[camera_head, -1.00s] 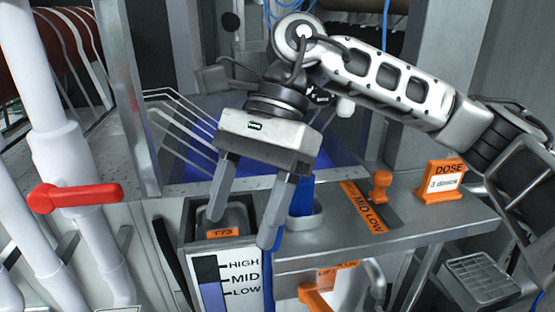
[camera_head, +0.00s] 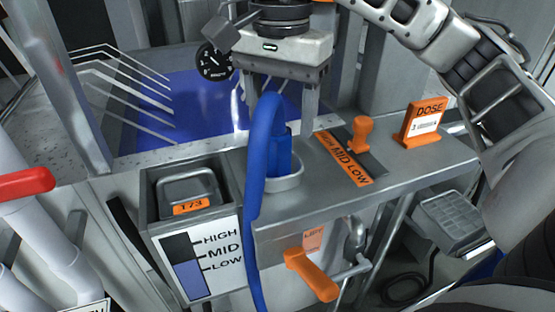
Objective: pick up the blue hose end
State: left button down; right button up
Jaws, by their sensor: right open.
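The blue hose (camera_head: 257,190) rises in front of the counter, bends over at the top and points its thicker blue end (camera_head: 280,155) down into a pale oval cup (camera_head: 287,183) on the metal counter. My right gripper (camera_head: 281,105) is above and just behind the hose bend, fingers pointing down. Its fingers are apart, one partly hidden by the hose. I cannot tell whether they touch the hose. My left gripper is out of the picture.
An orange slider knob (camera_head: 360,134) and a DOSE sign (camera_head: 425,122) stand right. An orange handle (camera_head: 312,274) juts out in front. A red lever (camera_head: 25,183) is at left.

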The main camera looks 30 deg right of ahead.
aim_at(277, 130)
jog(key=shift+a+f+p, duration=0.15)
jog(key=shift+f+p, duration=0.05)
jog(key=shift+f, duration=1.2)
jog(key=shift+a+f+p, duration=0.1)
jog(key=shift+f+p, duration=0.1)
jog(key=shift+f, duration=1.2)
jog(key=c, duration=1.3)
jog(key=shift+r, duration=0.1)
